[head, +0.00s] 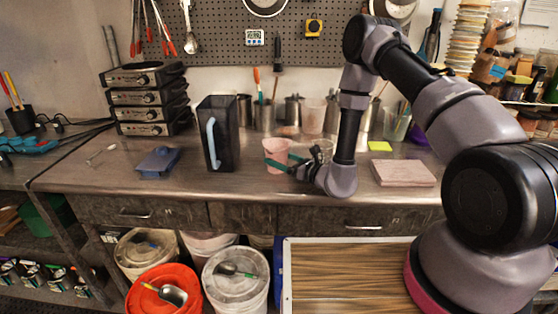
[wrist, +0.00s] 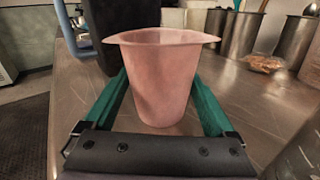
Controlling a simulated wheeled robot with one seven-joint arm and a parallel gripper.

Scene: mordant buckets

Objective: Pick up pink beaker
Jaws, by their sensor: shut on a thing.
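The pink beaker (head: 277,154) stands upright near the middle of the steel worktop. It also fills the centre of the wrist view (wrist: 162,80), with its wide rim and pouring lip at the top. My gripper (head: 283,163) reaches it from the right in the head view. Its two green fingers lie on either side of the beaker, shut on its lower body. In the wrist view my gripper (wrist: 163,105) has one finger at the left and one at the right of the beaker. I cannot tell whether the base is clear of the worktop.
A tall dark pitcher (head: 222,134) with a pale blue handle stands just left of the beaker. Metal canisters (head: 265,115) line the back. A pink block (head: 403,173) lies right of my wrist, and a blue box (head: 158,161) lies left. The worktop's front left is mostly clear.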

